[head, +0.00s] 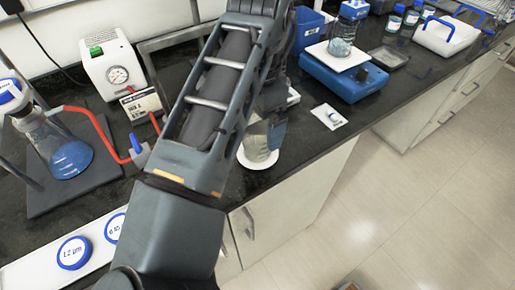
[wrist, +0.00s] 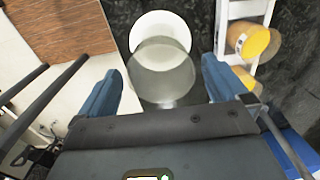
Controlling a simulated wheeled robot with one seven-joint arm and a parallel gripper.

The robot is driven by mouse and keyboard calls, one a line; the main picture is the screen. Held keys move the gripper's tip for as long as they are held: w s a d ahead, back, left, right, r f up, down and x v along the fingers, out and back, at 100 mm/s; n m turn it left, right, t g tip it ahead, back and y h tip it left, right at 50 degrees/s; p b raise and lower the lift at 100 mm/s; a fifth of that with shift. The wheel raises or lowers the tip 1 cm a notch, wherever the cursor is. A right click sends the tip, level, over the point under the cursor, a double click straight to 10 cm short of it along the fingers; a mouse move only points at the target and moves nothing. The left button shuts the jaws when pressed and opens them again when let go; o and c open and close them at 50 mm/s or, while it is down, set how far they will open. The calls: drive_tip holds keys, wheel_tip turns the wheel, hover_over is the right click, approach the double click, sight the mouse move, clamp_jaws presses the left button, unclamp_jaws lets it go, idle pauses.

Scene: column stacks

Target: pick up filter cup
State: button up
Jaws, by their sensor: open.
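The filter cup (wrist: 162,72) is a translucent grey-green cup. In the wrist view it lies between the two blue fingers of my gripper (wrist: 161,80), which are spread wide with a gap on each side. The cup stands by a round white disc (wrist: 160,22); I cannot tell whether it rests on it. In the head view the cup (head: 256,148) shows near the counter's front edge, over the white disc (head: 250,163), partly hidden by my arm and gripper (head: 274,134). My gripper is open and holds nothing.
A white rack with yellow-faced round items (wrist: 254,42) stands close right of the cup in the wrist view. In the head view a blue scale (head: 345,78) and a small packet (head: 329,117) lie right; a flask (head: 68,155) and white pump (head: 117,69) stand left.

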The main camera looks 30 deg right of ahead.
wheel_tip(320, 180, down, 5)
drive_tip(key=b, duration=0.4)
drive_tip(key=shift+a, duration=0.1)
drive_tip(key=c, duration=1.1)
